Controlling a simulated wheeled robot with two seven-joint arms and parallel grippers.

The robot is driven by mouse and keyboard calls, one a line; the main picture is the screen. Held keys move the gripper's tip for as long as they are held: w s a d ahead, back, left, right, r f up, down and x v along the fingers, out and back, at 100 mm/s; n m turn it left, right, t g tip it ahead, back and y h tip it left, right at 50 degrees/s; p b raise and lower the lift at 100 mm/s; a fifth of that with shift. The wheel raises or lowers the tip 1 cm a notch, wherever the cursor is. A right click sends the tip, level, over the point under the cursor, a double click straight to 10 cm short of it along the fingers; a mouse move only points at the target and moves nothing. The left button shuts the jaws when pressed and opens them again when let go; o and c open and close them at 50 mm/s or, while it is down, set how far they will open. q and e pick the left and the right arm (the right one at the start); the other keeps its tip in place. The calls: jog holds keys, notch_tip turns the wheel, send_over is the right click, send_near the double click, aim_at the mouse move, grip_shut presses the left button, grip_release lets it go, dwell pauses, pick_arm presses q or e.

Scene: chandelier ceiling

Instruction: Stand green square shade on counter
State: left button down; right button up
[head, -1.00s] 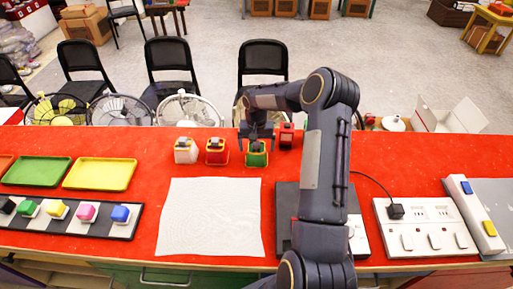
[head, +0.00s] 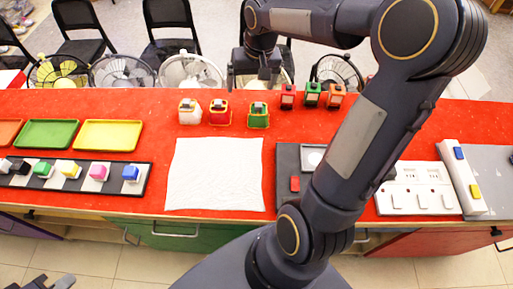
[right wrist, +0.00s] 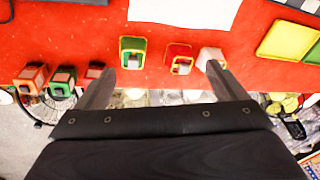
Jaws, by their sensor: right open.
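The green square shade (head: 258,118) with a yellow rim stands on the red counter (head: 130,205), at the right end of a row with a red shade (head: 219,116) and a white shade (head: 189,115). My right gripper (head: 261,82) is open and empty, above and behind the row, apart from the green shade. In the right wrist view the green shade (right wrist: 132,46) shows near the left finger of my right gripper (right wrist: 160,68), and the red shade lies between the fingers. My left gripper (head: 45,283) shows only partly at the bottom left corner, away from the counter.
Small red (head: 288,97), green (head: 312,96) and orange (head: 336,97) lanterns stand right of the row. A white cloth (head: 214,175) lies in front. Trays (head: 107,135) and a strip of coloured cubes (head: 140,190) are left; a white power strip (head: 418,190) is right.

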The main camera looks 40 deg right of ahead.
jog(key=s+a+n+t+y, duration=0.1)
jog(key=s+a, duration=0.5)
jog(key=s, duration=0.3)
jog(key=s+a+r+n+t+y, duration=0.1)
jog(key=s+a+n+t+y, duration=0.1)
jog(key=s+a, duration=0.5)
jog(key=s, duration=0.3)
jog(key=shift+s+a+r+n, duration=0.15)
jog(key=shift+s+r+n, duration=0.05)
jog(key=shift+n, duration=0.1)
jog(key=shift+f+b, duration=2.15)
jog(key=shift+b, duration=0.05)
